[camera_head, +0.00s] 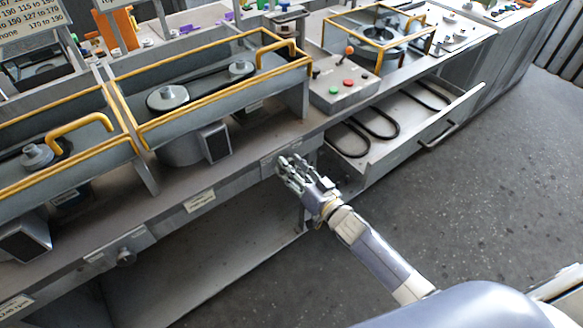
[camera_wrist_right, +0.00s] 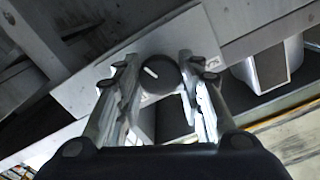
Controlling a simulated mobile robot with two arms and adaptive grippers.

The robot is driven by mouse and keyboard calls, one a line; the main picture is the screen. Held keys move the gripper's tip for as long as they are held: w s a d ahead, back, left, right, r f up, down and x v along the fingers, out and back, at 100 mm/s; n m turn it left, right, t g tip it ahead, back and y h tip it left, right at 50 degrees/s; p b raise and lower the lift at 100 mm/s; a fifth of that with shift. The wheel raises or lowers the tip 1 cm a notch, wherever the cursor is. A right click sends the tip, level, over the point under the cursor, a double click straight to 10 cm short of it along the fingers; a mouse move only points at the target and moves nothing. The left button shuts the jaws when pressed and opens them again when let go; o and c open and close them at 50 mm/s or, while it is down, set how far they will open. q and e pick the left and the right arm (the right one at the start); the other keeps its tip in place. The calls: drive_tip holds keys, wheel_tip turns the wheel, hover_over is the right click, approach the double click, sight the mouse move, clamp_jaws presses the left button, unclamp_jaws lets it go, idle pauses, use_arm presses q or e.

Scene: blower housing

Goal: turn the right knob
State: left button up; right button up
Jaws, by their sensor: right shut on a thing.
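The right knob (camera_wrist_right: 158,76) is round and black with a white pointer line, on a light panel (camera_wrist_right: 85,88) in the right wrist view. The line slants from upper left to lower right. My right gripper (camera_wrist_right: 157,72) has one finger on each side of the knob and is shut on it. In the head view my right gripper (camera_head: 284,165) is at the bench's front edge and hides the knob. Another knob (camera_head: 125,257) sits on a front panel at lower left. My left gripper is not in view.
A bench (camera_head: 160,202) carries yellow-framed housings (camera_head: 210,105) with pulleys and belts. A control box (camera_head: 345,88) has red and green buttons and an orange-topped lever. An open drawer (camera_head: 405,128) with black belts juts out right of my right gripper. The floor (camera_head: 440,215) is clear.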

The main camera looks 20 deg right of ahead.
drive_tip(key=shift+n, duration=0.4)
drive_tip(key=n+b, duration=0.3)
drive_tip(key=n, duration=1.8)
drive_tip(key=shift+a+f, duration=0.1)
idle(0.3)
drive_tip(key=o, duration=1.1)
drive_tip(key=shift+c, duration=0.2)
